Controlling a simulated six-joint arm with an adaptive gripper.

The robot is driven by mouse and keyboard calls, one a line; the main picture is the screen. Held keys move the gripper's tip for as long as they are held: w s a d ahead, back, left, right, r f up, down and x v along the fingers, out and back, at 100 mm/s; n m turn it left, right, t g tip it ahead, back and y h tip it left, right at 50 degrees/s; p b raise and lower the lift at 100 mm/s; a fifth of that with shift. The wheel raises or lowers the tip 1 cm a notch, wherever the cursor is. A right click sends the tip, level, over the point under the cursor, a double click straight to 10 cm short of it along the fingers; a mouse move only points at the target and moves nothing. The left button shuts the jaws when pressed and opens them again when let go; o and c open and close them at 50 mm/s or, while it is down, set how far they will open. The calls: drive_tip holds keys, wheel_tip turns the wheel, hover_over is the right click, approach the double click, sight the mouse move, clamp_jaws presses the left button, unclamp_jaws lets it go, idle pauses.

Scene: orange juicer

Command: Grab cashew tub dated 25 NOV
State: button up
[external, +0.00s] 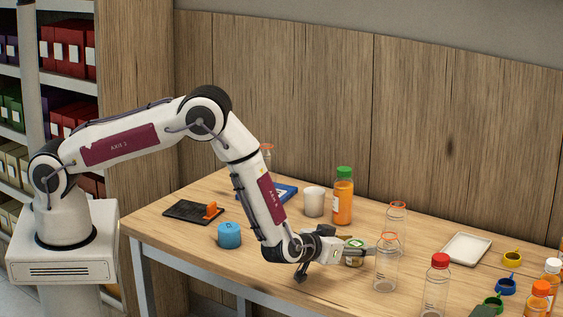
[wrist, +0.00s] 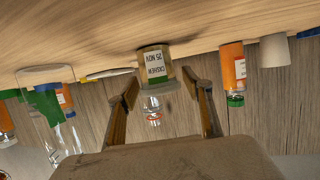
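The cashew tub (wrist: 155,66) is a small brownish tub with a white label reading CASHEW 25 NOV. It appears upside down in the wrist view, as does the table. In the external view the tub (external: 353,260) stands on the table, partly hidden by my gripper. My gripper (wrist: 160,86) is open, with one finger on each side of the tub in the wrist view. I see gaps beside it and no clear contact. In the external view my gripper (external: 335,260) is low over the table at the tub.
A clear bottle (external: 386,270) stands close right of the tub; another clear bottle (external: 397,215) is behind it. An orange juice bottle (external: 343,205) and white cup (external: 314,202) stand behind. A blue tub (external: 229,236) is left. A white tray (external: 466,249) lies right.

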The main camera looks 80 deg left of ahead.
sight(356, 242)
drive_tip(key=c, duration=0.7)
drive_tip(key=shift+o, duration=0.2)
drive_tip(key=shift+r, duration=0.25)
drive_tip(key=shift+r, duration=4.8)
